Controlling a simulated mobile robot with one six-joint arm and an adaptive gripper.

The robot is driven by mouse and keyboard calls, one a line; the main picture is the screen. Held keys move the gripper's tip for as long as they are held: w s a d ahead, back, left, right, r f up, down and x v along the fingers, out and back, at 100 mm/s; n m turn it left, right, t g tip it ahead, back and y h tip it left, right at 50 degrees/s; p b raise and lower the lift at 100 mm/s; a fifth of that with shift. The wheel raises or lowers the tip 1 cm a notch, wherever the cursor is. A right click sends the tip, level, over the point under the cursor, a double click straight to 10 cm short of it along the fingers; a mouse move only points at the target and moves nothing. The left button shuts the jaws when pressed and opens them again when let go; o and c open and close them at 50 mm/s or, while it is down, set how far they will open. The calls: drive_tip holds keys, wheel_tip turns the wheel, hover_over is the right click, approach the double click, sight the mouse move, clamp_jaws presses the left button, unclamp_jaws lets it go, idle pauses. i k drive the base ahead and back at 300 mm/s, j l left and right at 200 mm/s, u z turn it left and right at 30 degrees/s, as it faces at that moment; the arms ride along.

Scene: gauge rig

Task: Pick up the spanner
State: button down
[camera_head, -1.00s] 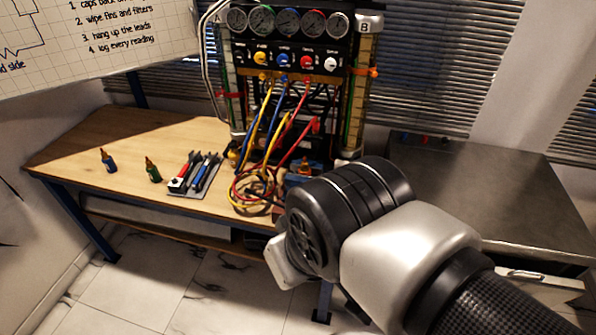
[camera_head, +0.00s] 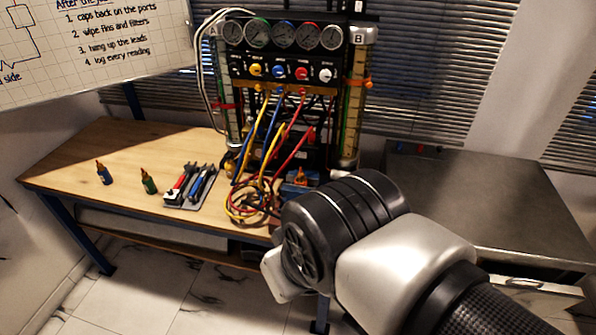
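Several hand tools lie side by side on a small grey tray (camera_head: 202,203) on the wooden bench, left of the gauge rig. One has a red handle, one has blue, and dark metal ends point toward the rear. The spanner must be among them if it is here, but at this size I cannot tell which tool it is. My arm comes in from the lower right, well to the right of the tools. My gripper's fingers do not show; only arm links and a wrist part are visible.
The gauge rig (camera_head: 290,72) stands at the bench's rear with yellow, blue and red hoses looping down beside the tools. A blue bottle (camera_head: 104,177) and a green bottle (camera_head: 149,185) stand left of them. The bench's (camera_head: 95,145) left part is clear. A dark metal worktop (camera_head: 480,200) is at right.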

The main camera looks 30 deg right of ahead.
sight(206, 169)
drive_tip(key=i+j+z, duration=0.3)
drive_tip(key=i+j, duration=0.3)
drive_tip(key=i+j+z, duration=0.2)
drive_tip(key=i+j, duration=0.15)
drive_tip(key=i+j+z, duration=0.15)
drive_tip(key=i+j, duration=0.15)
drive_tip(key=j, duration=0.15)
drive_tip(key=i+j+z, duration=0.15)
drive_tip(key=i+j, duration=0.15)
drive_tip(key=i+j+z, duration=0.15)
drive_tip(key=j, duration=0.4)
drive_tip(key=i, duration=0.05)
